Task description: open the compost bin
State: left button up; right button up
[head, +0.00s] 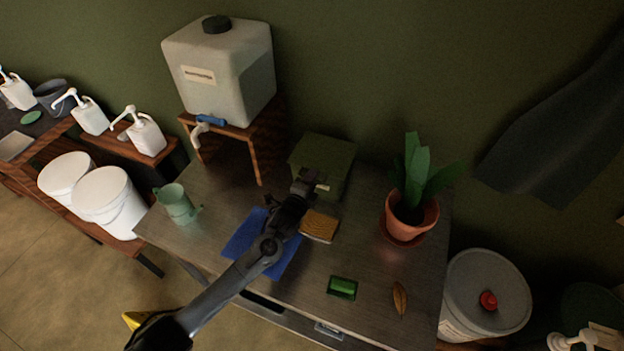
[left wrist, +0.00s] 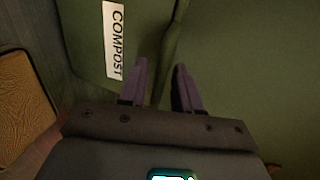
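The compost bin (head: 338,151) is a green box with a flat top, shut, at the back of the table against the wall. In the left wrist view its green front (left wrist: 90,70) carries a white COMPOST label. My left gripper (head: 315,177) is at the bin's front, partly hiding it. In the left wrist view the two fingers (left wrist: 161,80) are apart with a gap between them, close to the bin's edge. I cannot tell whether they touch it. My right gripper is not in view.
A water container (head: 222,75) stands on a wooden stand left of the bin. A potted plant (head: 411,214) is to the right.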

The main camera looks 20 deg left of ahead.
pick_arm(q)
jog(key=shift+w, duration=0.2)
jog(key=shift+c, duration=0.3)
grip_shut()
jog(key=shift+d, duration=0.1)
